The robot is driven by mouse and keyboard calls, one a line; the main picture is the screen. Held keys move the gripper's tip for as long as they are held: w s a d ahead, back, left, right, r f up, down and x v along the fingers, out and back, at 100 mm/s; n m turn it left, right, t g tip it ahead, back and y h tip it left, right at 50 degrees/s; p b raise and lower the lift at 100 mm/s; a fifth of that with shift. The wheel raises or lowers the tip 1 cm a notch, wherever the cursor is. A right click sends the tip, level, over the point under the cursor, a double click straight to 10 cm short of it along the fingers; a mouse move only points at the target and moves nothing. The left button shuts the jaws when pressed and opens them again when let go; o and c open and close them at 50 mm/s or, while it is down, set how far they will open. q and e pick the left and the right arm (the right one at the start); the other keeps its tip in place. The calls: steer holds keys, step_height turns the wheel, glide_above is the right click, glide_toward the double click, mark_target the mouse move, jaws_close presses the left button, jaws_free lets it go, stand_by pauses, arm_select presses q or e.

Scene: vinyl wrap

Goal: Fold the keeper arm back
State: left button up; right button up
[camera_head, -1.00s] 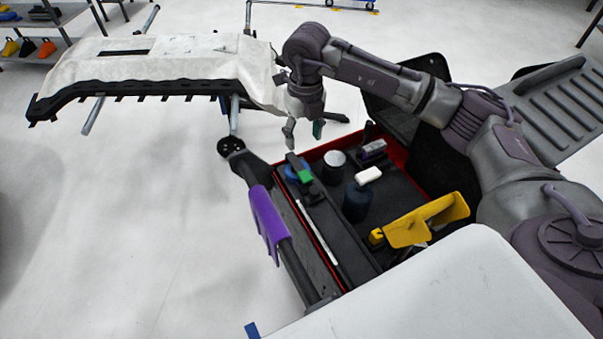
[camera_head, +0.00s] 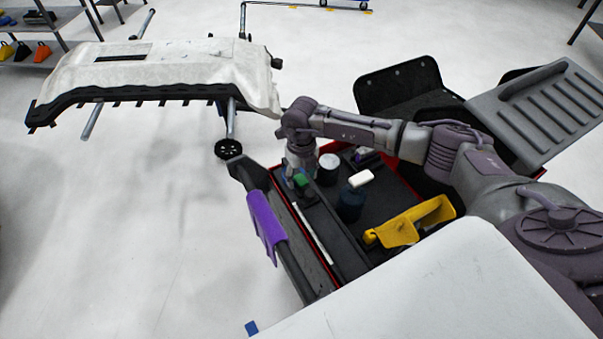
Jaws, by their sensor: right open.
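A white-covered bumper-shaped panel (camera_head: 190,68) with a black lower edge rests on a tube stand (camera_head: 231,122) at the left. A short dark knob-ended piece (camera_head: 276,63) sticks out at the panel's right end; I cannot tell whether it is the keeper arm. My right gripper (camera_head: 301,172) points down over the left part of the tool cart, beside a green-and-blue item (camera_head: 301,182). It is open and seems empty; its fingertips are hard to make out against the cart. My left gripper is out of view.
The cart tray (camera_head: 385,205) holds a dark jar with a white lid (camera_head: 328,168), a white block (camera_head: 361,178), a dark bottle (camera_head: 351,203) and a yellow holder (camera_head: 412,221).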

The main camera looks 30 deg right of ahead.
jaws_close()
stand_by(0.3)
steer(key=shift+w+r, duration=0.1)
steer(key=shift+r, duration=0.05)
